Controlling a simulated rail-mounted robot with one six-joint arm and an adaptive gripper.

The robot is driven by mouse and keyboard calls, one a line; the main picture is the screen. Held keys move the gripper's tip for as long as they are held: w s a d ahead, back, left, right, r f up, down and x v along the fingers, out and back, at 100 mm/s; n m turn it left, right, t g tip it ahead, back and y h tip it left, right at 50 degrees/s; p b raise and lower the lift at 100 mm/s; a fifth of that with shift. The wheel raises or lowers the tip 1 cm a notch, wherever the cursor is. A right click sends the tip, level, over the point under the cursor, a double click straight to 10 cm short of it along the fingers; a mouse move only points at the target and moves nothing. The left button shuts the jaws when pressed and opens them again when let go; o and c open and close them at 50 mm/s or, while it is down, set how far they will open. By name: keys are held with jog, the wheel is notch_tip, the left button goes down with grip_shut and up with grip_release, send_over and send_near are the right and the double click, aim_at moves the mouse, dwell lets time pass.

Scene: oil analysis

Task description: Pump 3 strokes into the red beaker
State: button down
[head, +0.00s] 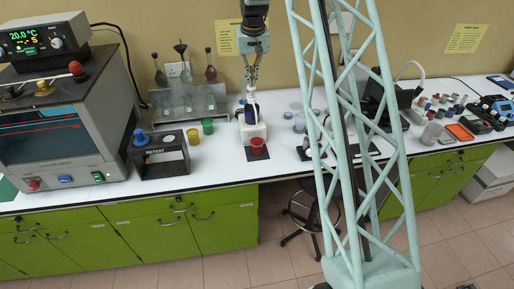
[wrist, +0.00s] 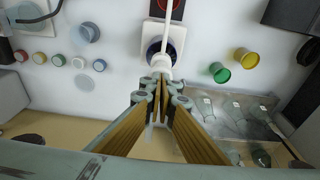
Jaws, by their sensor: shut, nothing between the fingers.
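The red beaker (head: 257,146) stands on a dark mat in front of the pump bottle, and it also shows at the top of the wrist view (wrist: 167,4). The dark blue pump bottle (head: 249,117) with a white pump head (wrist: 158,62) sits in a white stand (head: 252,131). My gripper (head: 251,86) is shut and empty, pointing down over the pump head. In the wrist view my fingertips (wrist: 164,82) overlap the pump head; whether they touch it I cannot tell.
Yellow (head: 193,136) and green (head: 207,126) cups stand to the left of the bottle. A glassware rack (head: 188,101) stands behind them. A black holder (head: 160,154) with a blue knob is further left. Several small jars (wrist: 57,60) show at left in the wrist view.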

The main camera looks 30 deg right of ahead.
jog(key=shift+r+p, duration=0.3)
jog(key=shift+r, duration=0.55)
jog(key=shift+f+b, duration=0.95)
jog(key=shift+f, duration=0.85)
dwell(0.9)
jog(key=shift+r+p, duration=0.7)
jog(key=shift+r, duration=1.1)
